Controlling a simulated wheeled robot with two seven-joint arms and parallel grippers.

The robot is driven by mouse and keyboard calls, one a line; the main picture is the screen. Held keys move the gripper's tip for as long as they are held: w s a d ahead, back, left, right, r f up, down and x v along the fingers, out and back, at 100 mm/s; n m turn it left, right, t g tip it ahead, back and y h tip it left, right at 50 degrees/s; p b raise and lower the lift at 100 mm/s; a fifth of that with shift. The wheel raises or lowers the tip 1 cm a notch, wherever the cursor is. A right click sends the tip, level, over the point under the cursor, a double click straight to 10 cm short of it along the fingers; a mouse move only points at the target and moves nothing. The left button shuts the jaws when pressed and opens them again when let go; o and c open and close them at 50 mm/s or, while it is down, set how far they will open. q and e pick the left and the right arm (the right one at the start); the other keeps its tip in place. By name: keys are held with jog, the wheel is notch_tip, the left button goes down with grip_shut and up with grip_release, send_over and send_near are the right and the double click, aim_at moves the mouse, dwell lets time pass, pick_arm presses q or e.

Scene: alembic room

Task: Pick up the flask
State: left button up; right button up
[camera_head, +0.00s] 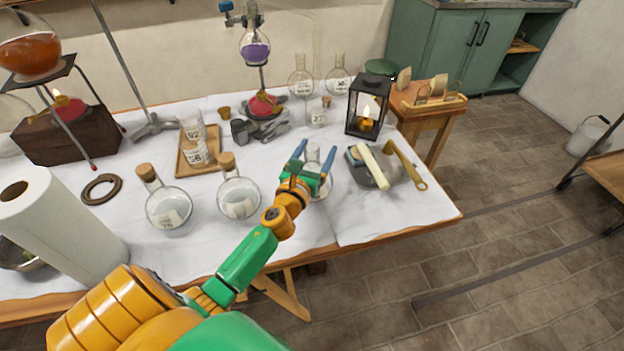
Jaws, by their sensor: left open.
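A small clear glass flask (314,160) stands upright on the white-covered table near its front edge. My left gripper (316,149) is open, with one blue finger on each side of the flask's neck as seen from above. The gripper's palm and wrist hide much of the flask's body. I cannot tell whether the fingers touch the glass. Other flasks are in view: two corked clear ones (166,206) (239,197) to the left, and two clear ones (301,82) (338,80) at the back. My right gripper is not in view.
A grey block with a brush and brass tool (405,172) lies close to the right of the gripper. A lantern (367,106) with a lit candle stands behind. A burner stand holds a purple flask (254,47). A paper roll (62,228) stands at the left front.

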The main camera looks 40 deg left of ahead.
pick_arm(q)
jog(key=shift+s+r, duration=0.1)
grip_shut()
dwell(1.2)
